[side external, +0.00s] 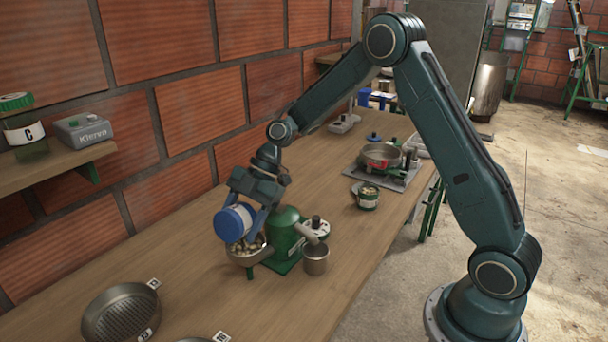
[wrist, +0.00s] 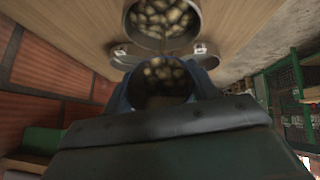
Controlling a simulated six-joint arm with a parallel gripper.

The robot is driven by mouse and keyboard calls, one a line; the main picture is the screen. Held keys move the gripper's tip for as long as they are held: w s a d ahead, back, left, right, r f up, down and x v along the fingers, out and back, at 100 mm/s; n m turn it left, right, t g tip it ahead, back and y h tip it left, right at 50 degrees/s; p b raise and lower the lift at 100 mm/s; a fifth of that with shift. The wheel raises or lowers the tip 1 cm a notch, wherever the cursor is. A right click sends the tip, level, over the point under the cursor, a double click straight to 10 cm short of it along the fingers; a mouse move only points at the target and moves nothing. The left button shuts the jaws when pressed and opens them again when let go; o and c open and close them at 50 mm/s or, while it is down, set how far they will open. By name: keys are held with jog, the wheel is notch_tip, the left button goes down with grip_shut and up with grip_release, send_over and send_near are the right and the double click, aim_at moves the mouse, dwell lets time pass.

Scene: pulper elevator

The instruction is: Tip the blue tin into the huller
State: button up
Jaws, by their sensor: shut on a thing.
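My gripper (side external: 245,205) is shut on the blue tin (side external: 242,212), which has a white label band. The tin is held tilted over the hopper (side external: 246,258) of the green huller (side external: 286,228). In the side view its blue end faces down and left, and its mouth cannot be clearly made out. Pale beans show in the hopper below it. In the wrist view the tin (wrist: 165,100) sits between the blue fingers with a dark inside, and beans show at its far edge. A round bowl of beans, seemingly the hopper (wrist: 162,40), shows beyond.
A metal cup (side external: 316,260) stands at the huller's right. A green tin of beans (side external: 367,198) and a pan on a scale-like stand (side external: 380,155) are farther back. A ridged pan (side external: 120,312) lies at the front. A shelf (side external: 55,168) juts from the brick wall.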

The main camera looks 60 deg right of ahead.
aim_at(239, 205)
jog(key=shift+d+y, duration=0.3)
jog(key=shift+y, duration=0.9)
jog(key=shift+r, duration=0.15)
dwell(1.0)
jog(key=shift+r+h, duration=0.55)
jog(key=shift+h, duration=0.25)
jog(key=shift+r+h, duration=0.6)
jog(key=shift+h, duration=0.4)
jog(key=shift+r+h, duration=0.6)
jog(key=shift+h, duration=0.4)
jog(key=shift+d+r+t+h, duration=0.1)
jog(key=shift+r+t+h, duration=0.2)
jog(key=shift+h, duration=0.3)
jog(key=shift+w+r+n, duration=0.1)
jog(key=shift+n, duration=0.2)
jog(key=shift+r+h, duration=1.05)
jog(key=shift+h, duration=0.65)
jog(key=shift+d+r+t+h, duration=0.2)
jog(key=shift+r+h, duration=0.35)
jog(key=shift+h, duration=0.25)
jog(key=shift+d+r+t+h, duration=0.1)
jog(key=shift+r+t+h, duration=0.1)
jog(key=shift+r+h, duration=0.45)
